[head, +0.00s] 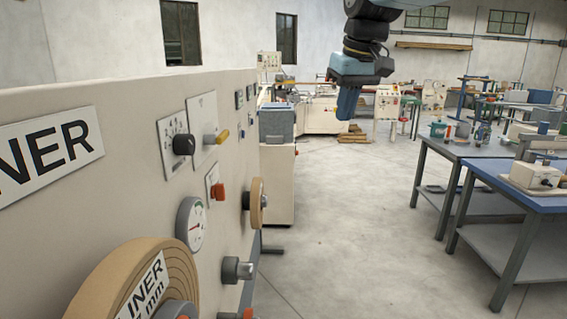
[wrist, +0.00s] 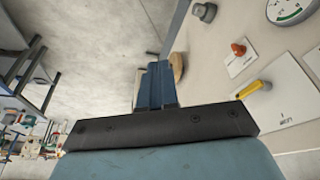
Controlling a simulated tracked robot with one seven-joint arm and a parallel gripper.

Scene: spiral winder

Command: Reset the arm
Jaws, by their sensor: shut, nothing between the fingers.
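My gripper (head: 348,104) hangs from my arm at the upper middle of the head view, pointing down, clear of the panel and the tables. Its blue fingers are together and hold nothing. In the wrist view the shut fingers (wrist: 155,85) point toward the floor, with the machine panel to their right.
The beige machine panel (head: 150,120) fills the left, with a yellow-handled switch (head: 217,137), a red knob (head: 217,191), a gauge (head: 191,223) and a liner roll (head: 125,285). Tables (head: 480,190) stand at right. The floor (head: 350,230) between is clear.

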